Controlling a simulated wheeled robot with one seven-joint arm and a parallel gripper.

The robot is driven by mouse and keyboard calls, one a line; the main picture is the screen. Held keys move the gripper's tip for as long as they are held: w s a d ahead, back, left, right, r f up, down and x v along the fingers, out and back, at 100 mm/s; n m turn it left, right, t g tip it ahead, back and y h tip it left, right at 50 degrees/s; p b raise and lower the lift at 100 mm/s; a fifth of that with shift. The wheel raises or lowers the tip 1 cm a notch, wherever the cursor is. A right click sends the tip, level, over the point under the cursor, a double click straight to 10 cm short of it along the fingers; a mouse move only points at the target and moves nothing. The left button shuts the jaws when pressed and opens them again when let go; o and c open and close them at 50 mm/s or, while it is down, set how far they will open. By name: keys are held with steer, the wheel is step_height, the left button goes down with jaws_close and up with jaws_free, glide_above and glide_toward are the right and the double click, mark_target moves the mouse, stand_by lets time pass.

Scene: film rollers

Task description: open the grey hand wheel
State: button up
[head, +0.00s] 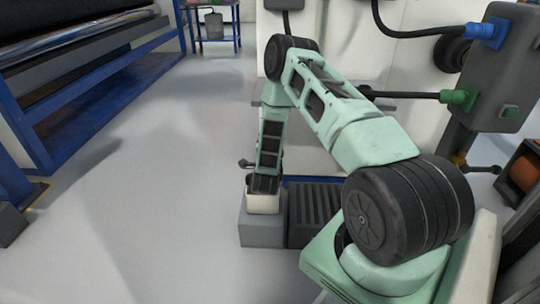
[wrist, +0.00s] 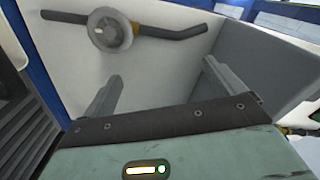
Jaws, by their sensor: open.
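The grey hand wheel (wrist: 110,30) is a round disc at the top left of the wrist view. A brass-coloured piece and a dark bar show beside it, against a pale wall. My gripper (wrist: 163,69) is open, with its two fingers apart and nothing between them. The wheel appears beyond the left fingertip, apart from it. In the head view my arm reaches down to a grey block, and the fingers and the wheel's face cannot be made out there.
A grey panel (wrist: 268,60) stands close on the right in the wrist view. In the head view a dark ribbed box (head: 314,213) lies right of the grey block (head: 262,231). A blue-framed roller machine (head: 95,85) stands left. The floor between is clear.

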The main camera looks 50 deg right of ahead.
steer(key=p+v, duration=0.1)
steer(key=v, duration=0.7)
steer(key=shift+s, duration=0.2)
stand_by(0.4)
steer(key=shift+a, duration=0.1)
stand_by(0.3)
